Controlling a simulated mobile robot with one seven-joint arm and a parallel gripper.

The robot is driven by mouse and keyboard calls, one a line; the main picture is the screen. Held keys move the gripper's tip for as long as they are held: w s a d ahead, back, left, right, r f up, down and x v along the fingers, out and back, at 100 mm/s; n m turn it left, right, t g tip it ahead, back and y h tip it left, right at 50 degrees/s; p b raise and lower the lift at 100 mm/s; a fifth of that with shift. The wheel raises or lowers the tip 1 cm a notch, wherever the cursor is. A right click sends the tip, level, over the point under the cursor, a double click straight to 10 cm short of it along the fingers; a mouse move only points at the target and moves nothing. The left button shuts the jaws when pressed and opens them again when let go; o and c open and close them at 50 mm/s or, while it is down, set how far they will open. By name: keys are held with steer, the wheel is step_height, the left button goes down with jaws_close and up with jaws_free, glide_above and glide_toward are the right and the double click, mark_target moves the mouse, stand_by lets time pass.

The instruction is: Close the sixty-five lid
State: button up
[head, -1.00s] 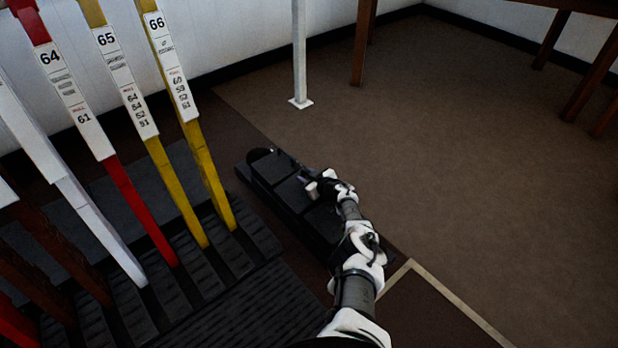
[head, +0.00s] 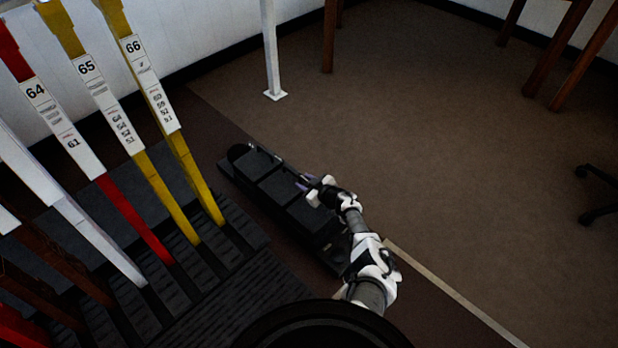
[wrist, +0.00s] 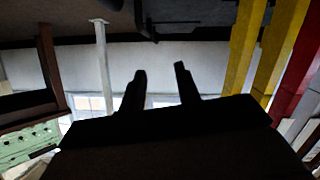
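A long black box (head: 268,190) with several lid sections on top lies on the floor right of the levers. No number shows on its lids, so I cannot tell which is the sixty-five lid. The yellow lever marked 65 (head: 104,90) stands between levers 64 and 66. My gripper (head: 308,184) is over the box's right side, near its middle; contact cannot be told. In the wrist view, which looks upside down, my gripper (wrist: 160,70) shows two dark fingers apart with nothing between them. A dark edge, perhaps the box, is at the top of that view.
The red lever 64 (head: 60,110) and the yellow lever 66 (head: 155,85) stand at the left in a black ribbed base (head: 215,250). A white post (head: 270,50) and brown wooden legs stand behind. Brown floor (head: 450,150) to the right is clear up to a dark chair base (head: 598,200).

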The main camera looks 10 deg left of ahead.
steer(key=shift+p+v, duration=0.4)
steer(key=shift+v, duration=0.6)
steer(key=shift+a, duration=0.1)
